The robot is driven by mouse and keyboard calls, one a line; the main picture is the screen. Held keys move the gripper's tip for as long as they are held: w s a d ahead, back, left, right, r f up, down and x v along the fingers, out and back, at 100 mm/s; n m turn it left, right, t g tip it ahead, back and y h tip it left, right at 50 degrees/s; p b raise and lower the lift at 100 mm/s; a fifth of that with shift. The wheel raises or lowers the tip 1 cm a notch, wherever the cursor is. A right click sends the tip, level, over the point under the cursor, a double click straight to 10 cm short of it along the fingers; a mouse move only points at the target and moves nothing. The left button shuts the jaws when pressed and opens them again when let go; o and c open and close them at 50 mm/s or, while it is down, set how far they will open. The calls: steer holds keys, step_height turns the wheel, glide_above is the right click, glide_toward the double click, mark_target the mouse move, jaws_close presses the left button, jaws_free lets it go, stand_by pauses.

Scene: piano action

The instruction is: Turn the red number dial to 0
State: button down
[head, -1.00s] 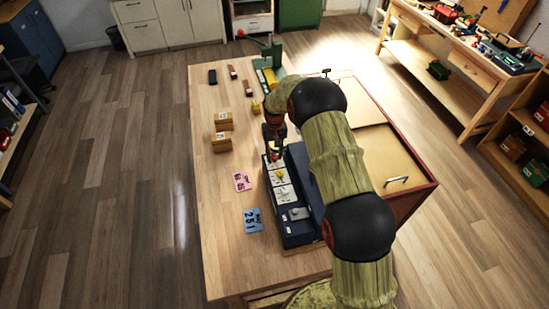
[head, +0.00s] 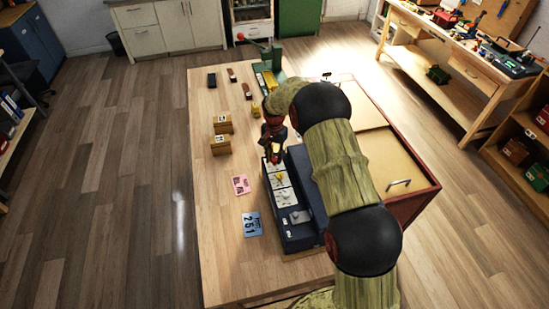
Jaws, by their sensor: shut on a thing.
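The dark blue dial device (head: 294,236) stands on the wooden table, with a row of pale dial plates along its top. A yellow dial (head: 279,181) and a grey-white dial (head: 283,196) show on the nearer plates. My gripper (head: 275,160) points down at the far end of this row and is shut on the red number dial. The red dial is mostly hidden by my gripper, and its number cannot be read.
A pink card (head: 241,184) and a blue card (head: 252,223) marked 251 lie left of the device. Two cardboard boxes (head: 220,145) stand farther back. Small dark and brown blocks and a green lever tool (head: 272,58) are at the far end. The table's left front is clear.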

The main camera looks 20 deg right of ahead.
mark_target(274, 158)
stand_by(0.5)
steer(key=c, duration=1.5)
jaws_free()
step_height(274, 158, up, 12)
steer(key=shift+w, duration=0.1)
